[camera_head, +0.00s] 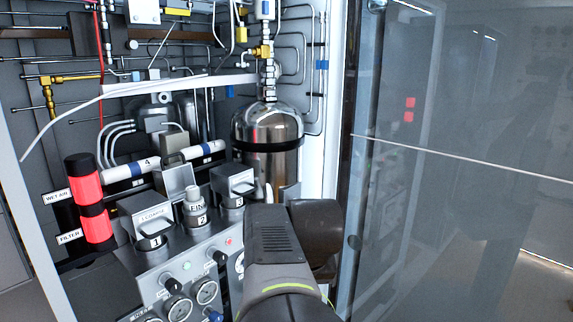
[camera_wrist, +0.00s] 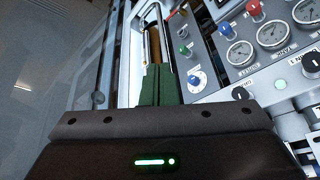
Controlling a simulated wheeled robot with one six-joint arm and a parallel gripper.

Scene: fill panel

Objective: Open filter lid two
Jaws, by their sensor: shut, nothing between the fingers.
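Three numbered filter stations stand in the head view. Station two (camera_head: 201,219) shows an upright pale cylinder marked "FINE" (camera_head: 194,202). A grey box-like lid with a handle (camera_head: 175,182) stands raised behind it, seemingly lid two swung up. Lid one (camera_head: 143,215) and lid three (camera_head: 232,182) lie over their stations. My gripper's green fingers (camera_wrist: 157,72) are together and empty in the wrist view. The arm's end is right of the stations in the head view, and its fingertips are hidden there. The wrist view does not show lid two.
Gauges (camera_head: 206,292) and knobs fill the panel front; gauges (camera_wrist: 272,34) and a blue knob (camera_wrist: 194,80) also show in the wrist view. A steel tank (camera_head: 268,140) stands behind. A red-and-black cylinder (camera_head: 88,195) is at left. A glass door (camera_head: 450,130) bounds the right.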

